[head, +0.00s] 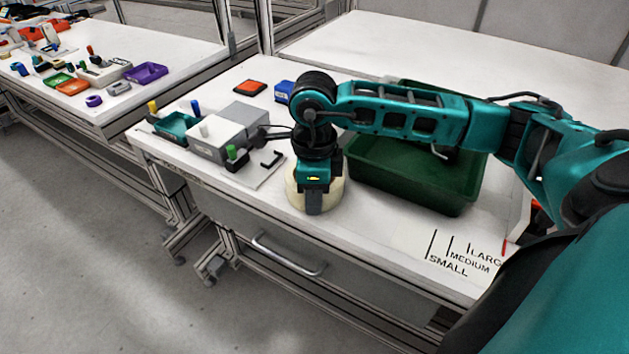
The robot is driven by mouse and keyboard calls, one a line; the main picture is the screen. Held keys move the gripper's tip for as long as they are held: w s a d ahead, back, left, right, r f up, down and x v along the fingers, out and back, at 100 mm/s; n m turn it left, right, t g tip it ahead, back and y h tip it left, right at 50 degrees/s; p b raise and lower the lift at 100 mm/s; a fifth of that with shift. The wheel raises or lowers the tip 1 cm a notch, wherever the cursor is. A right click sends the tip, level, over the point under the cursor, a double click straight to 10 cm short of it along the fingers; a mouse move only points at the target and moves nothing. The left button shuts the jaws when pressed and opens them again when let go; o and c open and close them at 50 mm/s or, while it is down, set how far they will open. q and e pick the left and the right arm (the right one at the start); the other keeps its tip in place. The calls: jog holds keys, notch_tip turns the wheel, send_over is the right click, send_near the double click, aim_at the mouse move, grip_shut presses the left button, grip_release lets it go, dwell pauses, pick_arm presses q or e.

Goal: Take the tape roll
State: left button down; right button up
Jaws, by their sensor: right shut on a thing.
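The tape roll (335,193) is a cream-coloured ring on the white table, near its front edge. My right gripper (314,205) reaches down over it from above, with a finger in front of the roll's near side. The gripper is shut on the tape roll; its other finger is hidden. I cannot tell whether the roll is touching the table or slightly raised. My left gripper is not in view.
A dark green bin (455,195) stands close to the right of the roll. A grey box (215,138) and a teal tray (174,126) are to the left. Size markings (465,262) lie at the front right. A second table (190,50) holds several small items.

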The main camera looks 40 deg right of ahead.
grip_shut()
jog(key=shift+r, duration=0.15)
